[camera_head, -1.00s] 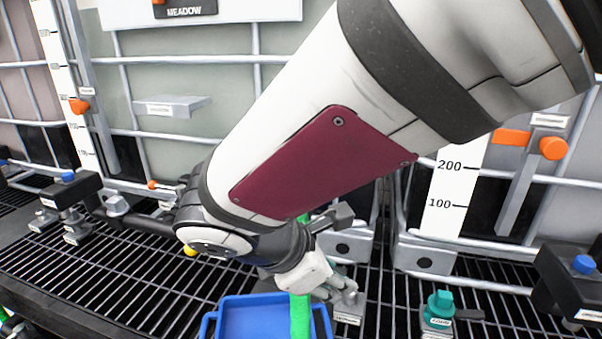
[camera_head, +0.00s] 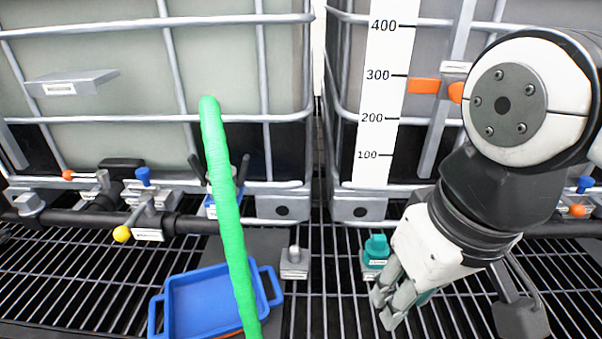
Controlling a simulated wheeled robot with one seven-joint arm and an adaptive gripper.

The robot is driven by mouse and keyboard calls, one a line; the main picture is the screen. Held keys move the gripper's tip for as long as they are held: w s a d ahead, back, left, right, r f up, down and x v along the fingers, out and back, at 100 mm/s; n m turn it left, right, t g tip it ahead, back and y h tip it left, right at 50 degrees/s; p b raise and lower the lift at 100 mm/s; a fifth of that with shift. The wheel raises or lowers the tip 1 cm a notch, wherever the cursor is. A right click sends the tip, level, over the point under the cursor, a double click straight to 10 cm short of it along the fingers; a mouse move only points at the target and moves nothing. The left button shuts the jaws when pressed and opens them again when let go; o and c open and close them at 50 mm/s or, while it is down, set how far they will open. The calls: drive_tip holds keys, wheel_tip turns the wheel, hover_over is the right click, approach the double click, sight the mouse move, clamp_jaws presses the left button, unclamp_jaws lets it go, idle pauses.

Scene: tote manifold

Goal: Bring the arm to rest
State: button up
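My gripper (camera_head: 388,306) is at the right in the head view, at the end of my white and black arm, pointing down and left over the black grating. Its grey fingers look close together. Whether they are fully shut cannot be told, and I see nothing clearly held. A teal-knobbed fitting (camera_head: 376,250) stands just left of and behind the gripper.
A blue tray (camera_head: 178,286) sits on the grating (camera_head: 330,300) at lower left, with a green hose (camera_head: 226,210) rising in front of it. Caged totes (camera_head: 150,85) stand behind. A pipe with a blue-handled valve (camera_head: 144,177) and a yellow-knobbed lever (camera_head: 122,233) runs along their front.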

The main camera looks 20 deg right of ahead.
wheel_tip(320, 180, up, 11)
drive_tip(key=t+p, duration=0.2)
drive_tip(key=p, duration=0.7)
drive_tip(key=shift+d+r+p, duration=0.15)
drive_tip(key=shift+p, duration=0.25)
